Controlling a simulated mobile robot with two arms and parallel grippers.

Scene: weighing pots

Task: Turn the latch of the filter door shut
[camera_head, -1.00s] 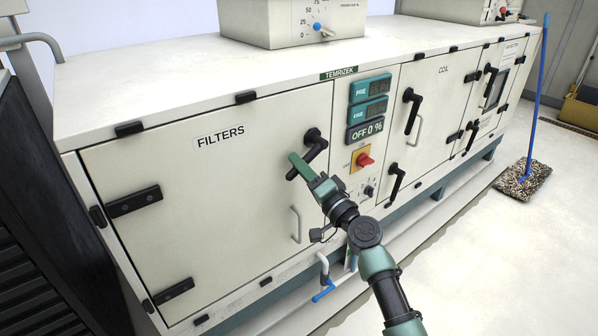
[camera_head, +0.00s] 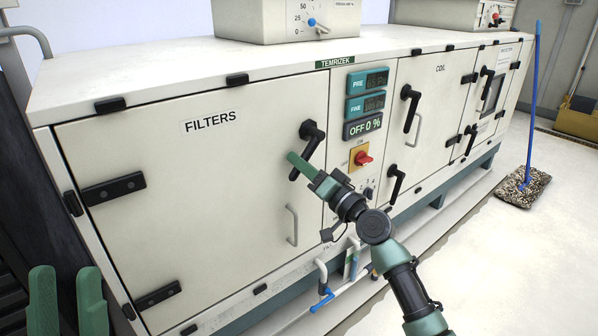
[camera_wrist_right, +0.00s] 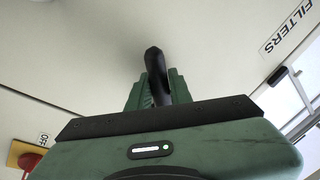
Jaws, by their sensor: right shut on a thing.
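The filter door (camera_head: 190,190), labelled FILTERS, is a cream panel at the left of the cabinet and looks closed. Its black latch (camera_head: 311,132) is at the door's upper right; its handle slants down and to the left. My right gripper (camera_head: 300,165) is shut on the latch handle. In the right wrist view the black handle (camera_wrist_right: 155,65) rises from between the green fingers, which hide its lower part. My left gripper (camera_head: 67,300) shows only its two green fingers at the lower left, spread apart and empty, in front of the door's hinge side.
A grey door pull (camera_head: 292,225) is below the latch. The control panel with a red switch (camera_head: 362,158) is just right of my right gripper. A blue-handled valve (camera_head: 322,300) stands low in front. A mop (camera_head: 524,185) is on the open floor at right.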

